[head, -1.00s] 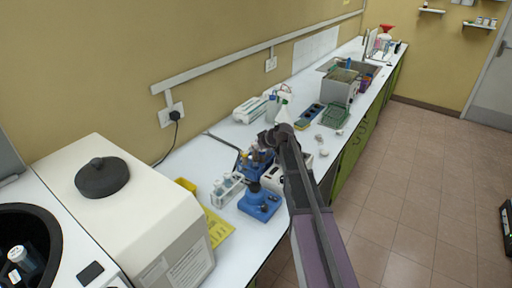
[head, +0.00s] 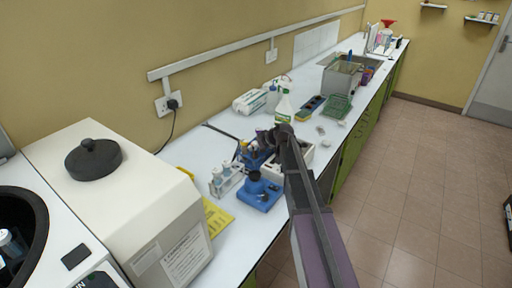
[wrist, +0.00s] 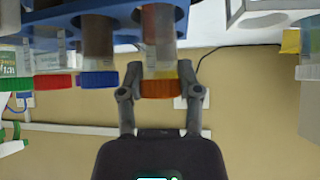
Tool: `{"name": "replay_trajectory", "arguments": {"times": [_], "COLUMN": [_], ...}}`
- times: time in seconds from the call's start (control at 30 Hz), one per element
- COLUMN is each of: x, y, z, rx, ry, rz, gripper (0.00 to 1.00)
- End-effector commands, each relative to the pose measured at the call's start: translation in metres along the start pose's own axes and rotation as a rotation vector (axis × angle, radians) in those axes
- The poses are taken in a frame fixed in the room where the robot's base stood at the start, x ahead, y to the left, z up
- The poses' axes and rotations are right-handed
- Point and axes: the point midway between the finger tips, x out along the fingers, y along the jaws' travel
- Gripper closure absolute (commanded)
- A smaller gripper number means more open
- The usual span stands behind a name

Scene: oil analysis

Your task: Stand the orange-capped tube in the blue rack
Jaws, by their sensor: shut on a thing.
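In the wrist view, which looks upside down, my gripper (wrist: 159,80) is shut around the orange-capped tube, with its fingers either side of the orange cap (wrist: 158,89). The tube body (wrist: 158,25) has amber contents and overlaps the blue rack (wrist: 118,15); I cannot tell how far it sits in a hole. A blue-capped tube (wrist: 98,79) and a red-capped tube (wrist: 53,81) are beside it. In the head view my gripper (head: 276,134) is just above and right of the blue rack (head: 245,160); the held tube is too small to make out.
A white rack with tubes (head: 225,180) stands left of the blue rack. A blue device with a knob (head: 260,192) is in front, and a white box (head: 298,160) is under my arm. A spray bottle (head: 284,108) stands behind. A yellow sheet (head: 217,218) lies near the front edge.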

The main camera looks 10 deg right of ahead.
Motion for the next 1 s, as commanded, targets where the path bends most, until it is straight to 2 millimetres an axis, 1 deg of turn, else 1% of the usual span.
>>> {"name": "replay_trajectory", "arguments": {"times": [0.37,0.4,0.47,0.5,1.0], "x": [0.0008,0.0008,0.0008,0.0008,-0.0009], "y": [0.0000,-0.0001,-0.0001,-0.0001,-0.0003], "z": [0.0007,0.0008,0.0008,0.0008,-0.0013], "rx": [0.000,0.000,0.000,0.000,0.000], "ry": [0.000,0.000,0.000,0.000,0.000], "rz": [0.000,0.000,0.000,0.000,0.000], "gripper": [0.97,0.43,0.25,0.15,0.15]}}
